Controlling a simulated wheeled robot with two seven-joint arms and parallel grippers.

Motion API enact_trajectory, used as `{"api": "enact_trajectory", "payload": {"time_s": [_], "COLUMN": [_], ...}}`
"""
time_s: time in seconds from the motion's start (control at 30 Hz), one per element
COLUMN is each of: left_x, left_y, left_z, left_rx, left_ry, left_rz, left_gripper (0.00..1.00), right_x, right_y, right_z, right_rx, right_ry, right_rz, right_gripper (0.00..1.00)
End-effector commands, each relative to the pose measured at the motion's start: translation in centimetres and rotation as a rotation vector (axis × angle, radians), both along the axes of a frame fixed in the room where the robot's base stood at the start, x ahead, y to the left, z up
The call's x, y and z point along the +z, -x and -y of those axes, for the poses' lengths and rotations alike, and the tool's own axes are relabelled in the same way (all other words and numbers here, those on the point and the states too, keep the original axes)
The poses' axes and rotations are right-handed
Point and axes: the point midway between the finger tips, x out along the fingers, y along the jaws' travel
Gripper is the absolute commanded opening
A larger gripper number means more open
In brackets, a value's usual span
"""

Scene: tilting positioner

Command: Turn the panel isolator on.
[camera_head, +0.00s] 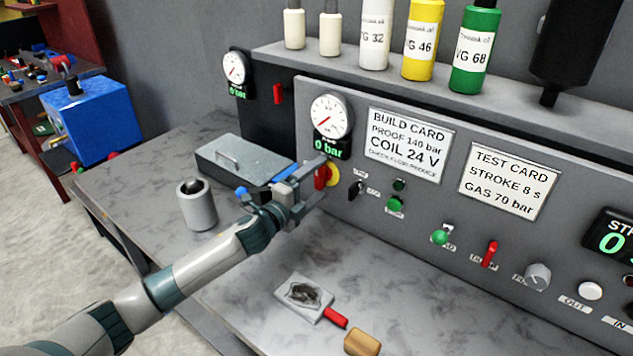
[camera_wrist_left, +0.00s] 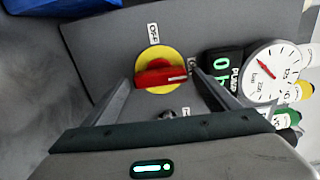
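The panel isolator (camera_head: 333,175) is a red handle on a yellow disc, low on the left of the grey panel, partly hidden by my left gripper (camera_head: 312,184). In the left wrist view the red handle (camera_wrist_left: 160,77) lies level, its white mark pointing right, towards the partly covered ON label (camera_wrist_left: 192,66). The OFF label (camera_wrist_left: 153,33) is above the disc. My left gripper is open, its fingers on either side of the handle, near its two ends. I cannot tell whether they touch it. My right gripper is not in view.
A pressure gauge (camera_head: 331,116) above the isolator reads 0 bar. Other knobs, a green button (camera_head: 395,204) and a red lever (camera_head: 490,253) sit to the right. A grey box (camera_head: 243,158), a cup (camera_head: 197,207) and a tray (camera_head: 303,297) stand on the bench.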

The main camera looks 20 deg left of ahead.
Motion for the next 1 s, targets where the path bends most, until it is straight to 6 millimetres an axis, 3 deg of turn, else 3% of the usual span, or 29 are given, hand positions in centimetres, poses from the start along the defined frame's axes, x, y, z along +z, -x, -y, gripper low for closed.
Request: {"api": "enact_trajectory", "payload": {"time_s": [0.27, 0.47, 0.67, 1.0], "left_x": [0.0, -0.2, -0.4, -0.4], "left_y": [0.2, 1.6, 4.5, 10.9], "left_z": [-0.1, -0.7, -1.7, -3.9], "left_rx": [0.0, 0.001, 0.0, -0.001], "left_ry": [0.001, 0.001, 0.0, -0.001], "left_rz": [0.0, -0.001, -0.002, -0.002], "left_gripper": [0.81, 0.81, 0.81, 0.81], "right_x": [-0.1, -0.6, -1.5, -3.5], "right_y": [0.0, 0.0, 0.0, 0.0], "right_z": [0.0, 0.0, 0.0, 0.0], "right_rx": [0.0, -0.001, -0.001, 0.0], "right_ry": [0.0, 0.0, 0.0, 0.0], "right_rz": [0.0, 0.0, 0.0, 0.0], "right_gripper": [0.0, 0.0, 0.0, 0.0]}}
